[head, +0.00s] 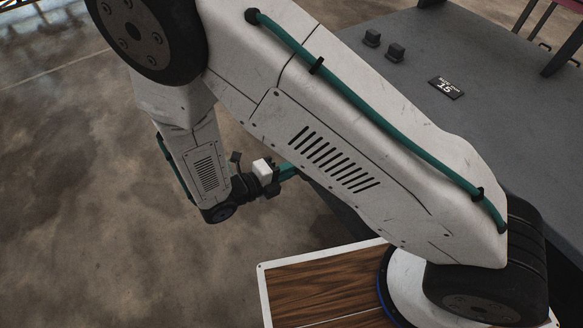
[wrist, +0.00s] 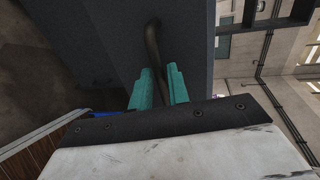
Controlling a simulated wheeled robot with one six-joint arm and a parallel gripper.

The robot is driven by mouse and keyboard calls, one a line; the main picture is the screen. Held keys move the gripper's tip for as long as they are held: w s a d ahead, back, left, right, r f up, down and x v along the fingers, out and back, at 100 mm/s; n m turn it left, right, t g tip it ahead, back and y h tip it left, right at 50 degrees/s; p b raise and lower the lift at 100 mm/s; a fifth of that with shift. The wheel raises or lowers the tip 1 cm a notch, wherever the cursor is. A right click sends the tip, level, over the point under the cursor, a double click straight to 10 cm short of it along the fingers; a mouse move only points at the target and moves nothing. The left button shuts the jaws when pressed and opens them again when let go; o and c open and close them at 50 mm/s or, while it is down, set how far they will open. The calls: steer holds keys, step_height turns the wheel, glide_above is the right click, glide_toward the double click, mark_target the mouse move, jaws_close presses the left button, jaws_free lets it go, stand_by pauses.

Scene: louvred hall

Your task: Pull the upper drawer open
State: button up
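In the wrist view, the dark grey cabinet face (wrist: 105,40) fills the upper middle. A dark curved bar handle (wrist: 153,42) stands out from it. My gripper's two teal fingers (wrist: 158,88) lie either side of this handle, close against it, with the bar filling most of the narrow gap. The lower end of the handle is hidden between the fingers. In the head view, my gripper (head: 287,172) reaches to the cabinet's edge, and my arm covers the cabinet front. The drawer outlines do not show, so I cannot tell which drawer the handle belongs to.
The cabinet's grey top (head: 420,60) carries two small dark blocks (head: 383,45) and a black label marked 15 (head: 446,88). A white-rimmed wooden deck (head: 320,285) lies below my arm. Bare concrete floor (head: 70,200) is clear on the left.

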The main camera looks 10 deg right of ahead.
steer(key=shift+o, duration=0.7)
steer(key=v, duration=0.7)
steer(key=shift+s+a, duration=0.15)
steer(key=shift+a, duration=0.25)
steer(key=shift+s, duration=0.1)
